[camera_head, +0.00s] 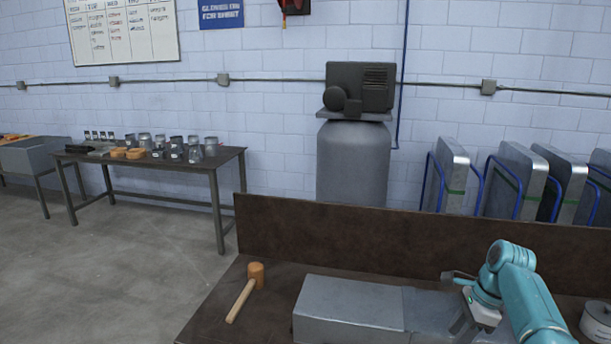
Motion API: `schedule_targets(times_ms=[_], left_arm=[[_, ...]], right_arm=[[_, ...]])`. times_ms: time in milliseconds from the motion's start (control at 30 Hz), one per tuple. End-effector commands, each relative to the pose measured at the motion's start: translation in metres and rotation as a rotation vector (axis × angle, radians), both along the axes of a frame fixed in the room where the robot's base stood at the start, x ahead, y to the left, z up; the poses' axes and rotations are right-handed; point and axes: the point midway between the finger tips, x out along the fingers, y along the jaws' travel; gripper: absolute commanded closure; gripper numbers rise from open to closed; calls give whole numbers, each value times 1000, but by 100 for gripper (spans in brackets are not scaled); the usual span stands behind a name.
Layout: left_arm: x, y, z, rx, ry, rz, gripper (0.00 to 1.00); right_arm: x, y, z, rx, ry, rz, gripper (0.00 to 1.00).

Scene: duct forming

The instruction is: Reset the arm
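My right arm, teal, comes in from the lower right. Its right gripper (452,299) is at the right end of the grey metal duct piece (350,310) on the brown workbench (225,312). Its two dark fingers stand apart with nothing clearly held between them. I cannot tell whether they touch the metal. The gripper and forearm hide part of the duct piece's right end. My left gripper is out of view.
A wooden mallet (245,292) lies left of the duct piece. A round metal can (597,322) stands at the right edge. A brown backboard (350,236) closes the bench's rear. A side table (230,157) holds several cups beyond open floor.

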Motion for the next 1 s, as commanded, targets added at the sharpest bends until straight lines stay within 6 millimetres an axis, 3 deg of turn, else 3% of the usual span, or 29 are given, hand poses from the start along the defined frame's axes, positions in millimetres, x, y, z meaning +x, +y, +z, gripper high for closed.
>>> schedule_targets(times_ms=[367, 467, 567, 667, 800, 900, 1000], left_arm=[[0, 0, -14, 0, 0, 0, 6], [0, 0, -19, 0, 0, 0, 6], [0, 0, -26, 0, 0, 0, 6], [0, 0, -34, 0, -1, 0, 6], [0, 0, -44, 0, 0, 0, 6], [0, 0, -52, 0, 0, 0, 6], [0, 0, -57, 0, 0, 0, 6]], right_arm=[[8, 43, -104, -1, -76, 285, 68], [0, 62, -143, 1, -107, 394, 68], [-21, 89, -195, 4, -145, 538, 68], [-57, 122, -248, 7, -198, 711, 68], [-128, 165, -306, 8, -274, 951, 68], [-188, 191, -331, 6, -327, 1115, 68], [-245, 208, -342, 0, -375, 1259, 68]])
